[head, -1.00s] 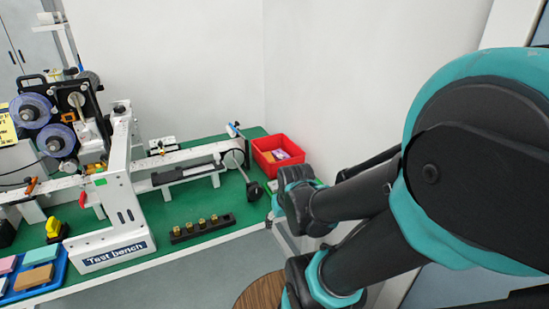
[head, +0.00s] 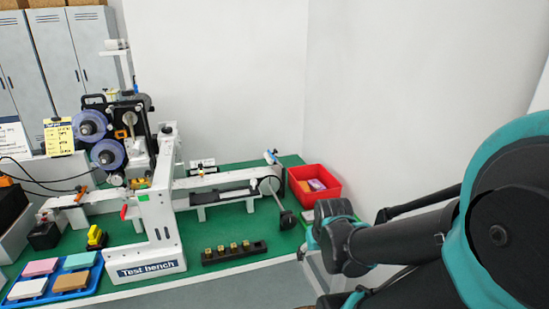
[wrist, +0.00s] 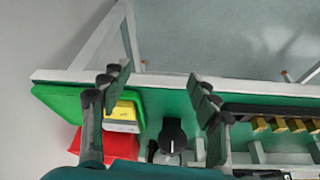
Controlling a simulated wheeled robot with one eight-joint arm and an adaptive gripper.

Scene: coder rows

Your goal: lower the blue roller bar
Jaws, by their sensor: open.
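A small blue-and-white part (head: 271,156), perhaps the blue roller bar, stands tilted at the right end of the white conveyor rail (head: 225,181) in the head view. I cannot make it out in the wrist view. My gripper (wrist: 158,85) is open and empty in the wrist view. Its two fingers are apart above the bench's edge, with a black round knob (wrist: 172,136) seen between and beyond them. In the head view, my arm is at the right, and the fingers cannot be made out.
A red bin (head: 328,199) stands right of the rail; it also shows in the wrist view (wrist: 122,146). A black rack of brass pieces (head: 234,254) lies in front. A blue tray (head: 93,280) is at front left. The white test bench frame (head: 168,215) stands upright.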

